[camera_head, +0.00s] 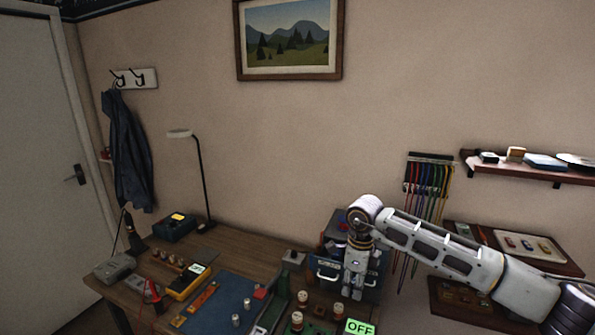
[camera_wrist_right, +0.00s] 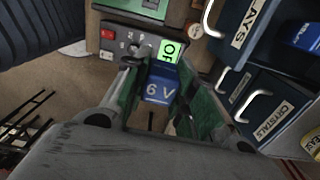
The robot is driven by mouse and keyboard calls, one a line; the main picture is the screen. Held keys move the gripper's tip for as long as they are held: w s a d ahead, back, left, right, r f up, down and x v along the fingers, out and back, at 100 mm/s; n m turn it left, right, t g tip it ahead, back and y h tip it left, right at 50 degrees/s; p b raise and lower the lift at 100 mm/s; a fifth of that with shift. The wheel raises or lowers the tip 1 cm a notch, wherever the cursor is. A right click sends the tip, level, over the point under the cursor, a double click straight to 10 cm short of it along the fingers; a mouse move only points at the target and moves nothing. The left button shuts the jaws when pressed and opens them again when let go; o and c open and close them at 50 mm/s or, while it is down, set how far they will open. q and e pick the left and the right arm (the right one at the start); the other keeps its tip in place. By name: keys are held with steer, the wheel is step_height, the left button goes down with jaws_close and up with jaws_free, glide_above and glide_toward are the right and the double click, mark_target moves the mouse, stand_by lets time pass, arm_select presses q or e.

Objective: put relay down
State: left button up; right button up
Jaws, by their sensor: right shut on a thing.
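My right gripper (camera_head: 353,292) reaches in from the right over the right part of the workbench, in front of a small drawer cabinet (camera_head: 327,266). In the right wrist view, the same gripper (camera_wrist_right: 162,88) is shut on a blue relay (camera_wrist_right: 158,92) marked "6 V", held between its green-padded fingers. The relay's lower part is hidden, and I cannot tell whether it touches anything beneath. In the head view I cannot make the relay out. My left gripper is in neither view.
In the wrist view, a grey panel with a red switch (camera_wrist_right: 107,34), a knob (camera_wrist_right: 141,50) and a green OFF display (camera_wrist_right: 167,50) lies beyond the fingers. Drawers marked "...LAYS" (camera_wrist_right: 245,32) and "CRYSTALS" (camera_wrist_right: 272,112) stand close at right. A blue mat (camera_head: 225,300) covers part of the bench.

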steer(key=n, duration=0.2)
steer(key=d+f+n, duration=0.1)
steer(key=n, duration=0.1)
steer(key=f+n, duration=0.1)
steer(key=shift+w+d+f+n, duration=0.15)
steer(key=shift+d+f+n, duration=0.15)
steer(key=shift+n, duration=0.1)
steer(key=d+f+n, duration=0.5)
steer(key=f+n, duration=0.2)
steer(key=n, duration=1)
steer(key=shift+f, duration=0.15)
stand_by(0.6)
